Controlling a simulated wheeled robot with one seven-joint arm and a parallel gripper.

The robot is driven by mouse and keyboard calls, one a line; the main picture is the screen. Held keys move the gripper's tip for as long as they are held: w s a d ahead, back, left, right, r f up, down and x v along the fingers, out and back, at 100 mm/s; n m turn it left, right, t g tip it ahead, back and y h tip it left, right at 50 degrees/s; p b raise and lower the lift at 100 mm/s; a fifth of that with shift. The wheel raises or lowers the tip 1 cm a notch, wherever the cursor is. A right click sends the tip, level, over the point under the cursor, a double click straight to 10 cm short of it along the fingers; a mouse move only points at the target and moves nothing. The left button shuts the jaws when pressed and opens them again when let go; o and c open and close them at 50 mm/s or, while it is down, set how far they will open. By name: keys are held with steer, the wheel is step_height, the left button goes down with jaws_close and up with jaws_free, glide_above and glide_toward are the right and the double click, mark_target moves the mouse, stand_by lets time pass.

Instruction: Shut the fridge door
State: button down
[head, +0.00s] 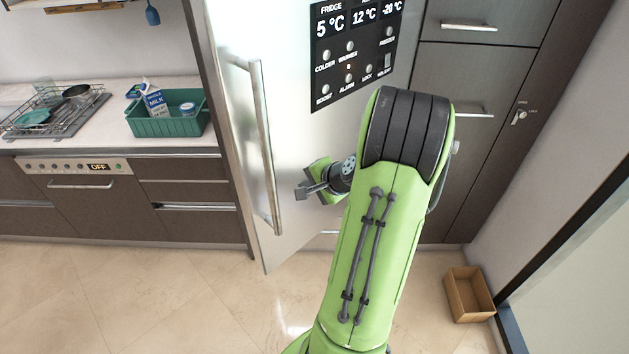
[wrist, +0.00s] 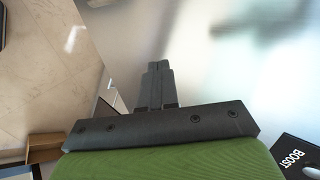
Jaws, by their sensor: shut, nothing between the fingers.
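The silver fridge door (head: 300,110) stands partly open in the head view. Its handle side, on the left, juts out toward me, and its lower edge slants over the floor. A long vertical handle (head: 264,150) runs along that side. The display panel (head: 350,50) is on the door's front. My gripper (head: 300,192) is in front of the door, just right of the lower handle, shut and empty. In the wrist view its closed fingers (wrist: 156,72) point along the pale door surface (wrist: 230,70). I cannot tell whether they touch it. My arm covers the door's lower right part.
On the left a counter holds a green crate (head: 165,127) with a milk carton, and a dish rack (head: 50,120). An oven or dishwasher front reading OFF (head: 75,180) sits below. Dark cabinets (head: 480,70) stand right. A cardboard box (head: 469,295) lies on the floor. Floor at left is clear.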

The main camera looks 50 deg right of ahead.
mark_target(287, 179)
steer(key=shift+w+d+f+p, duration=0.1)
steer(key=shift+w+f+p, duration=0.1)
steer(key=shift+w, duration=0.7)
steer(key=shift+w+d+f+p, duration=0.1)
steer(key=shift+w+d+f, duration=0.1)
steer(key=shift+w, duration=0.65)
steer(key=shift+w+d+f+p, duration=0.1)
steer(key=shift+w+f+p, duration=0.1)
steer(key=shift+w, duration=0.7)
